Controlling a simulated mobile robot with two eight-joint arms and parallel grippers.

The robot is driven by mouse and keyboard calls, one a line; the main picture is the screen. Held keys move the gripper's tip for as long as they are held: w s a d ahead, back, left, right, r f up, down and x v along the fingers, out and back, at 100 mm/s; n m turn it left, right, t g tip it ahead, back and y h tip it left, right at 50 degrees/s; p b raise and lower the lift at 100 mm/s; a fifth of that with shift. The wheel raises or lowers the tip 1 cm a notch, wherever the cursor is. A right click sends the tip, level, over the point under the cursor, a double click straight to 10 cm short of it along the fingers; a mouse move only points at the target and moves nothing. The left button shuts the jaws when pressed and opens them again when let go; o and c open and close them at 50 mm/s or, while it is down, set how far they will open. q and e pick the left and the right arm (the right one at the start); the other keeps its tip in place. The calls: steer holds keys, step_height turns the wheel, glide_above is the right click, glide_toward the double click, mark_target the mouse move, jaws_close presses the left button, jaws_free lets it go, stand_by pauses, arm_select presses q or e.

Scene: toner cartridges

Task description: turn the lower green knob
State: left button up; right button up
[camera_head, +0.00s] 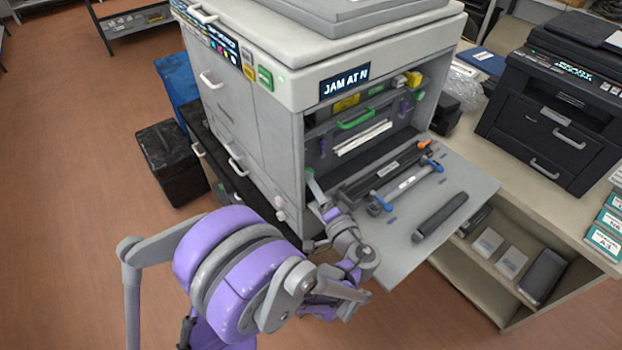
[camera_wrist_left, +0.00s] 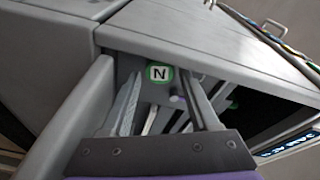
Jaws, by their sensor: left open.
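A green piece with a white "N" label (camera_wrist_left: 159,73) shows in the left wrist view, inside the printer's open front; it looks like the lower green knob. My left gripper (camera_wrist_left: 161,88) is open, with one finger on each side of this piece in the picture. I cannot tell whether they touch it. In the head view, my left gripper (camera_head: 317,190) is at the left edge of the printer's (camera_head: 258,125) opening, low down, and the knob is not clearly visible there. My right gripper is not in view.
The printer's lowered front door (camera_head: 470,190) carries a dark roller (camera_head: 440,214) and a blue-ended cartridge (camera_head: 405,187). A green handle (camera_head: 356,118) is higher inside the opening. The display (camera_head: 345,81) reads "JAM AT N". A black printer (camera_head: 555,110) stands on the right counter.

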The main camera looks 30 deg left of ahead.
arm_select(q)
steer(key=shift+x, duration=0.95)
steer(key=shift+c, duration=0.2)
jaws_close()
